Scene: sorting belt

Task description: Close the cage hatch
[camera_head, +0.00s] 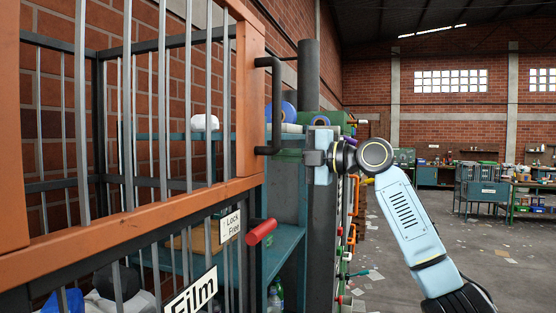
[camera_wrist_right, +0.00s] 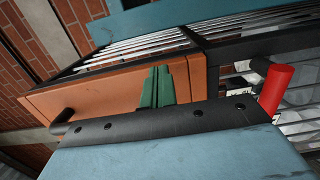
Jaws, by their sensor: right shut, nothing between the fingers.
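The cage hatch (camera_head: 249,95) is an orange frame with grey upright bars, filling the left of the head view. A black bar handle (camera_head: 276,105) stands out from its right post. I cannot tell whether the hatch sits flush with the cage. My right gripper (camera_head: 290,156) is beside the handle's lower end, at the post's right side. In the right wrist view its green fingers (camera_wrist_right: 157,88) are together and empty, in front of the orange hatch frame (camera_wrist_right: 110,83); contact is unclear. Part of the handle (camera_wrist_right: 67,115) shows at the left there. My left gripper is not in view.
A red-gripped lever (camera_head: 262,231) sticks out below the hatch and also shows in the right wrist view (camera_wrist_right: 274,88). Signs reading "Lock Free" (camera_head: 229,225) and "Film" hang on the lower bars. Shelving stands right of the cage; open floor (camera_head: 400,235) lies further right.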

